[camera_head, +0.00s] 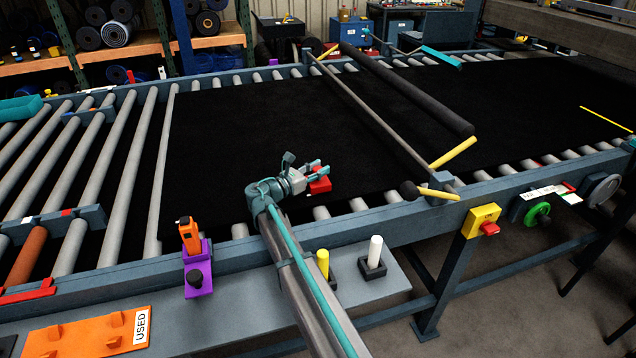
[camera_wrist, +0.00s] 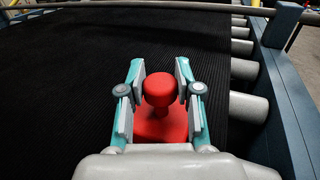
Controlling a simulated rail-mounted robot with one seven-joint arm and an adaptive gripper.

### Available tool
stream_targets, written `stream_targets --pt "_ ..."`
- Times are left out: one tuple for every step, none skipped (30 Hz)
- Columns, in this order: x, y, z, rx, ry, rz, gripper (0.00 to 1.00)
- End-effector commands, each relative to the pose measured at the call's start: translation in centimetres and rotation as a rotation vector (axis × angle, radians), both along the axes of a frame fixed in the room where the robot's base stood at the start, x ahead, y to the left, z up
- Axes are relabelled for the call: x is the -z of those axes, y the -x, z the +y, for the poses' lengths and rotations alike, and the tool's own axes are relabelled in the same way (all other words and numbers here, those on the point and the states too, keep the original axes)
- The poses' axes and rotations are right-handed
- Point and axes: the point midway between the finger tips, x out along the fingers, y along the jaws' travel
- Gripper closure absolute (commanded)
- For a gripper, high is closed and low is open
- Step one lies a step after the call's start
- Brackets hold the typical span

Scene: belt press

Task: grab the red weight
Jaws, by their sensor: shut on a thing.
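The red weight (camera_wrist: 159,122) has a round knob on a short neck over a wider base. My gripper (camera_wrist: 159,88) is shut on it, with a teal and grey finger on each side of the knob in the wrist view. In the head view the red weight (camera_head: 319,181) shows at the fingertips of my gripper (camera_head: 317,170), over the black belt near its front edge. Part of the weight is hidden by the fingers. I cannot tell whether its base touches the belt.
The black belt (camera_head: 250,130) lies over grey rollers (camera_head: 130,150). A bar (camera_head: 370,110) crosses it to the right. On the front ledge stand a purple holder (camera_head: 198,272) with an orange tool (camera_head: 189,236), a yellow peg (camera_head: 323,263) and a white peg (camera_head: 375,252).

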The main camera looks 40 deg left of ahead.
Motion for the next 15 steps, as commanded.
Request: stream_targets --pt "-0.02 0.01 0.0 0.0 0.0 0.0 0.97" --pt "-0.02 0.01 0.0 0.0 0.0 0.0 1.0" --pt "-0.02 0.01 0.0 0.0 0.0 0.0 1.0" --pt "-0.02 0.01 0.0 0.0 0.0 0.0 1.0" --pt "-0.02 0.01 0.0 0.0 0.0 0.0 1.0" --pt "-0.02 0.01 0.0 0.0 0.0 0.0 1.0" --pt "-0.02 0.01 0.0 0.0 0.0 0.0 1.0" --pt "-0.02 0.01 0.01 0.0 0.0 0.0 1.0" --pt "-0.33 0.01 0.01 0.0 0.0 -0.005 1.0" --pt "-0.33 0.01 0.01 0.0 0.0 -0.005 1.0" --pt "-0.33 0.01 0.01 0.0 0.0 -0.005 1.0" --pt "-0.32 0.01 0.01 0.0 0.0 -0.005 1.0" --pt "-0.32 0.01 0.01 0.0 0.0 -0.005 1.0" --pt "-0.31 0.01 0.01 0.0 0.0 -0.005 1.0" --pt "-0.32 0.01 0.01 0.0 0.0 -0.005 1.0"
